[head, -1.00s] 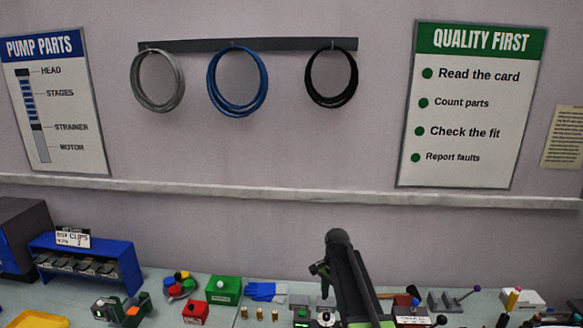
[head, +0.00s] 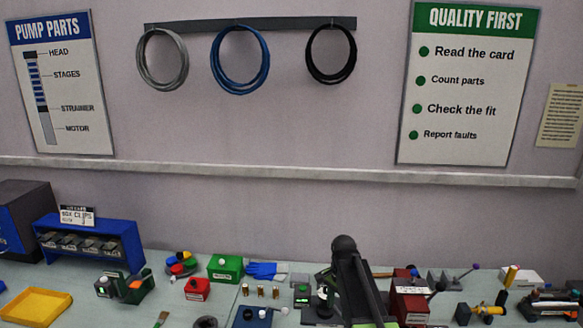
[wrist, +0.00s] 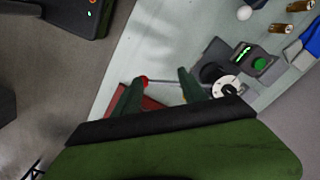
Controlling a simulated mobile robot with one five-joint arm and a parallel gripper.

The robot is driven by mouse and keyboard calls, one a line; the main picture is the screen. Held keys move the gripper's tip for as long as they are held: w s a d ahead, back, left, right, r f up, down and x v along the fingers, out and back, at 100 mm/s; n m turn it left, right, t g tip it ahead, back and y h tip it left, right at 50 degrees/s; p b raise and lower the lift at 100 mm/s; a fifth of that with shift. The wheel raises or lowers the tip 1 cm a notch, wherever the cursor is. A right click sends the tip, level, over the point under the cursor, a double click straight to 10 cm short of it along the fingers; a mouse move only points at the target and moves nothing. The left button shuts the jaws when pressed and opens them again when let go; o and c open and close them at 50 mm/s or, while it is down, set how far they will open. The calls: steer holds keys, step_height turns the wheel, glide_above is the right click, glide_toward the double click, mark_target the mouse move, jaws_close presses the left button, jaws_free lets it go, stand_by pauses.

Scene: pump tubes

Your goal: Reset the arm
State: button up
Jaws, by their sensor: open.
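My gripper (wrist: 160,84) is open in the wrist view, its two dark green fingers apart above the bench. A thin grey rod with a red ball end (wrist: 143,78) shows between and behind the fingers; I see nothing clearly gripped. A red block (wrist: 141,106) lies beyond the left finger. A dark device with a green button (wrist: 259,64) and a round white part (wrist: 226,88) are right of the fingers. In the head view my arm rises at the lower middle, and its gripper end cannot be made out there.
The bench holds a blue clip rack (head: 88,240), yellow tray (head: 36,305), green box (head: 225,268), red box (head: 197,289), blue gloves (head: 266,270) and a dark red box (head: 409,300) beside my arm. Tube coils (head: 239,60) hang on the wall.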

steer(key=s+d+f+n+b, duration=0.1)
steer(key=s+f+n+b, duration=0.9)
steer(key=s, duration=0.6)
steer(key=shift+s+d+f, duration=0.15)
steer(key=shift+d+f, duration=0.15)
steer(key=shift+f, duration=0.75)
